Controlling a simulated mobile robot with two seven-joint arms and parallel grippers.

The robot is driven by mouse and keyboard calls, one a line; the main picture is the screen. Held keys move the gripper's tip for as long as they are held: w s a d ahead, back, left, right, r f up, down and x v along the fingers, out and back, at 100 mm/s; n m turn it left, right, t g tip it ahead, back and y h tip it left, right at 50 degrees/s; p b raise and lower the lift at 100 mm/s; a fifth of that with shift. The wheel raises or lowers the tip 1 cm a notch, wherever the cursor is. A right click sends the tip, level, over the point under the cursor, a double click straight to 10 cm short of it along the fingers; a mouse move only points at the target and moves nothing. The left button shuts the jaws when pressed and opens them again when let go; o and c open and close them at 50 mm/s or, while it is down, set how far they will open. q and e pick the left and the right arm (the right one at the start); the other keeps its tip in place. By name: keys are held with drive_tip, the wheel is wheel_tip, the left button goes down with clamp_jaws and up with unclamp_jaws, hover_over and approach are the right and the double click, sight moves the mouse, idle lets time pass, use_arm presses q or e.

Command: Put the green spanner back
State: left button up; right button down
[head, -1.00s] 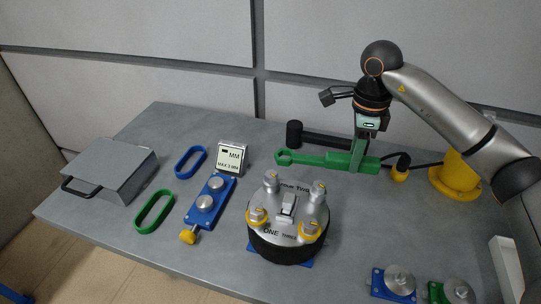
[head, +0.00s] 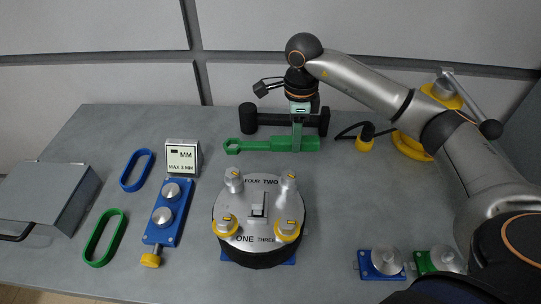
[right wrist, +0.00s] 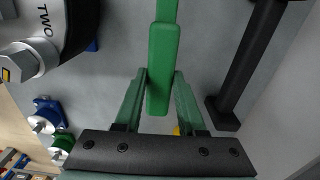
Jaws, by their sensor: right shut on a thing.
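The green spanner (head: 258,146) lies level near the back of the table, its ring end pointing left in the head view. My right gripper (head: 297,141) comes down from above and is shut on its thick handle. In the right wrist view the handle (right wrist: 164,62) sits between the two green fingers of the gripper (right wrist: 158,84). A black rack (head: 270,120) with an upright at each end stands just behind the spanner, apart from it. I cannot tell whether the spanner touches the table. My left gripper is not in view.
A round machine with knobs (head: 258,208) stands in front of the spanner. Left are a blue tensioner (head: 168,212), a display (head: 183,157), blue and green belts (head: 104,238) and a grey box (head: 45,200). Small blue and green pulley units (head: 385,262) stand front right.

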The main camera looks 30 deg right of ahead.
sight(293, 166)
wheel_tip(293, 166, down, 6)
drive_tip(key=shift+f+p, duration=0.25)
drive_tip(key=shift+p, duration=0.1)
drive_tip(key=c, duration=0.5)
unclamp_jaws()
drive_tip(key=shift+f, duration=0.3)
drive_tip(key=r+b, duration=0.1)
drive_tip(key=r, duration=1.1)
drive_tip(key=shift+w+d+r+b, duration=0.1)
drive_tip(key=shift+w+r+b, duration=0.1)
drive_tip(key=shift+r+b, duration=0.2)
